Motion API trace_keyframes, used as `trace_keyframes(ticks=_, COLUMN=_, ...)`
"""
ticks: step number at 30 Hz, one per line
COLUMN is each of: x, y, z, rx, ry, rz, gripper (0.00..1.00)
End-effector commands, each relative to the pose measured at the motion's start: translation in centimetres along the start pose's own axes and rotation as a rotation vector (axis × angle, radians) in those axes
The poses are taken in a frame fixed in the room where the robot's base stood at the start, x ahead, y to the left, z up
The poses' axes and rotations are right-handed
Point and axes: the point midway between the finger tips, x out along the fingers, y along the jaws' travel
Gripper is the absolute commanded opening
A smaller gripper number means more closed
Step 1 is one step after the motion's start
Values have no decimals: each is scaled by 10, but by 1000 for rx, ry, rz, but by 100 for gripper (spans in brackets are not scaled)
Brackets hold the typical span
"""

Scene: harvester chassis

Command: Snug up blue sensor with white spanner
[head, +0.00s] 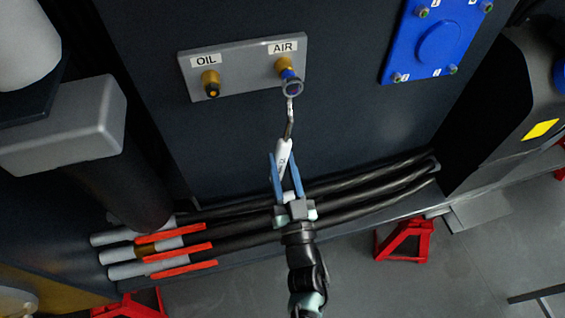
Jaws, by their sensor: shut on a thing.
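My gripper (284,166) is shut on the white handle of the white spanner (283,152), low in front of the grey panel. The spanner points up, and its metal ring end (292,88) is at the blue sensor (288,74) in the brass AIR port (283,65). In this view the ring overlaps the sensor's lower end. I cannot tell whether it is seated around the sensor or just in front of it.
A brass OIL fitting (210,83) with a dark tip is left on the same grey panel (243,76). A blue bolted plate (435,42) is at the upper right. Thick black hoses (370,185) run behind my gripper, with red clips (180,258) at left. Red stands (405,240) are on the floor.

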Motion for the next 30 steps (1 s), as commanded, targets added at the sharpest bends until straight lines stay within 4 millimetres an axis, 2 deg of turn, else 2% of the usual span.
trace_keyframes(ticks=30, x=24, y=0, z=5, rx=0, ry=3, rz=-2, gripper=0)
